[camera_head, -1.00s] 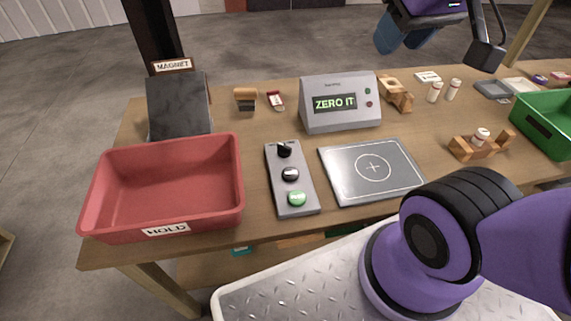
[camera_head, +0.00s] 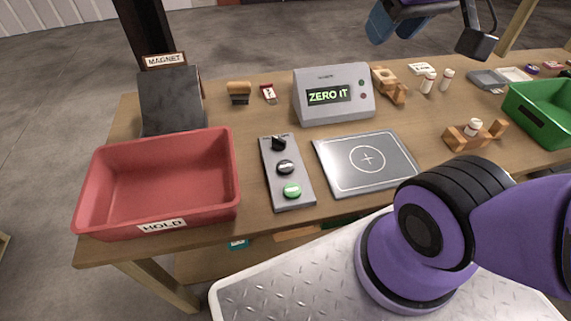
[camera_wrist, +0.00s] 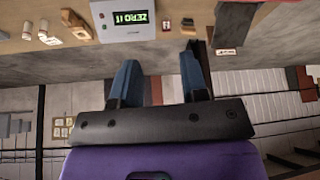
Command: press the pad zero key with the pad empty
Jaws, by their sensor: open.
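The flat grey pad (camera_head: 345,178) with a cross in a circle lies on the table, and nothing rests on it. My gripper (camera_head: 390,30) is high beyond the table's far side, away from the keys. Its blue fingers are apart and empty in the wrist view (camera_wrist: 158,75).
A red HOLD bin (camera_head: 88,200) stands left of the strip, with a dark MAGNET block (camera_head: 172,100) behind it. A green bin (camera_head: 535,128) stands at far right.

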